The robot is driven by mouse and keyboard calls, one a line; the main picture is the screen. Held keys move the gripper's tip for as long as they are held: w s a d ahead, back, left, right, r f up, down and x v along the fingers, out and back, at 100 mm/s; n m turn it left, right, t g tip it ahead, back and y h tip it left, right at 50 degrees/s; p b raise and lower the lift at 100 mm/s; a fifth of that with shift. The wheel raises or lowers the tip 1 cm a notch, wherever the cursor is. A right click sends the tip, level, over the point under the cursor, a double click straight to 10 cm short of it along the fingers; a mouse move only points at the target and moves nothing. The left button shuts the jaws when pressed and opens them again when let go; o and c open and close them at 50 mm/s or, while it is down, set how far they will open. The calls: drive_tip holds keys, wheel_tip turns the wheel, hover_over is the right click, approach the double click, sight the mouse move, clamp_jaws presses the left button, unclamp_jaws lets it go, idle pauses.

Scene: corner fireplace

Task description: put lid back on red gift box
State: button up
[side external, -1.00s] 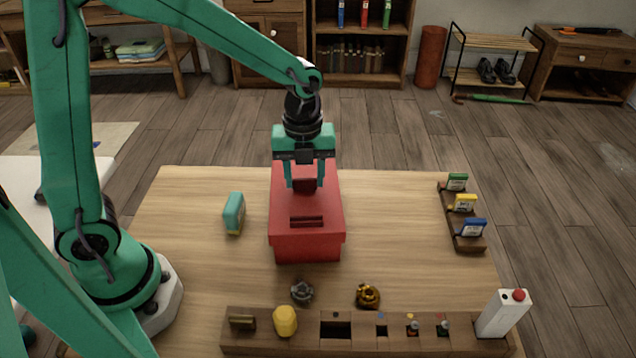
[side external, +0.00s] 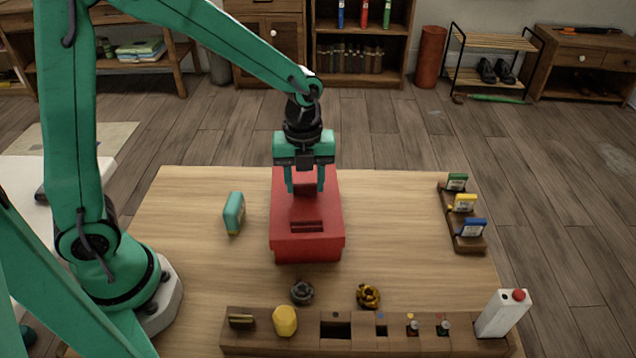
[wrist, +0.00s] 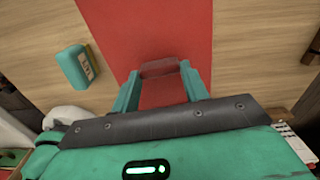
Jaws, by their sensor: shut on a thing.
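The red gift box (side external: 306,255) stands near the middle of the wooden table. Its red lid (side external: 283,215) lies over the top, its front rim slightly overhanging the box wall. Whether it is fully seated all round I cannot tell. A dark red slotted piece (side external: 307,226) is on the lid's near part. My gripper (side external: 305,188) points down over the far part of the lid and is shut on its raised dark red handle. In the wrist view the handle (wrist: 159,68) is between the two green fingers, and the lid (wrist: 145,25) fills the middle.
A wooden rack (side external: 270,345) runs along the front with a yellow piece (side external: 285,320). Two small knobs (side external: 301,292) (side external: 368,295) lie behind it. A card stand (side external: 460,230) and white box (side external: 502,313) are at right.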

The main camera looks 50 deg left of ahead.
drive_tip(key=shift+f, duration=0.25)
idle(0.3)
drive_tip(key=o, duration=1.1)
drive_tip(key=shift+c, duration=0.2)
drive_tip(key=shift+r, duration=0.2)
drive_tip(key=shift+r, duration=3.75)
drive_tip(key=shift+s, duration=0.1)
